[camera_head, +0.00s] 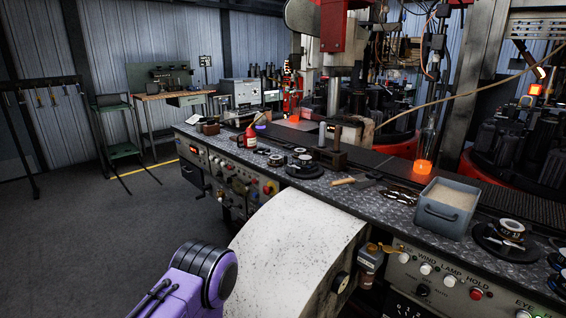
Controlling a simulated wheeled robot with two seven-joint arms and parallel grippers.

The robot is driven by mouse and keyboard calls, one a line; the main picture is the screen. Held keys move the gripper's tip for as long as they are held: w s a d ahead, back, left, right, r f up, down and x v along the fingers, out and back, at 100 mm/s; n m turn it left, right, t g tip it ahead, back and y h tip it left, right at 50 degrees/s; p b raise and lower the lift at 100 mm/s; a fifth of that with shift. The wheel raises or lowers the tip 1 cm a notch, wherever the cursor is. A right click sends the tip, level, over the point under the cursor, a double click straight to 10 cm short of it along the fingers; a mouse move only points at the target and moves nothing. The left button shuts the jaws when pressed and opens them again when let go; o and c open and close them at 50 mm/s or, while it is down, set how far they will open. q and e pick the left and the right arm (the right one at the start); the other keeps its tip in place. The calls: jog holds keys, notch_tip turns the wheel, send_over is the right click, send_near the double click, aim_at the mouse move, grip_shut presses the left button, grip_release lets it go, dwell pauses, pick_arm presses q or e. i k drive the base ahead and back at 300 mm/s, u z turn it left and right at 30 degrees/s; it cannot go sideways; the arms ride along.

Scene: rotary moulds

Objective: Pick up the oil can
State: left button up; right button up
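A small red can (251,137) with a pale label and a dark top stands upright on the long dark workbench (225,140), left of the middle. It looks like the oil can, but it is too small to be sure. A purple and black part of my own arm shows at the bottom left, far in front of the bench. Neither of my grippers shows, and nothing in view is touching the red can.
A large pale curved housing (295,245) bulges out in front of the bench. A grey bin (447,207) of pale granules, black round mould parts (304,168) and a wood-handled brush (349,181) lie on the bench. The floor at left (110,230) is clear.

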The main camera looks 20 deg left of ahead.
aim_at(249, 137)
jog(key=k, duration=1)
jog(key=u, duration=1.9)
jog(key=i, duration=5.85)
jog(key=z, duration=3.8)
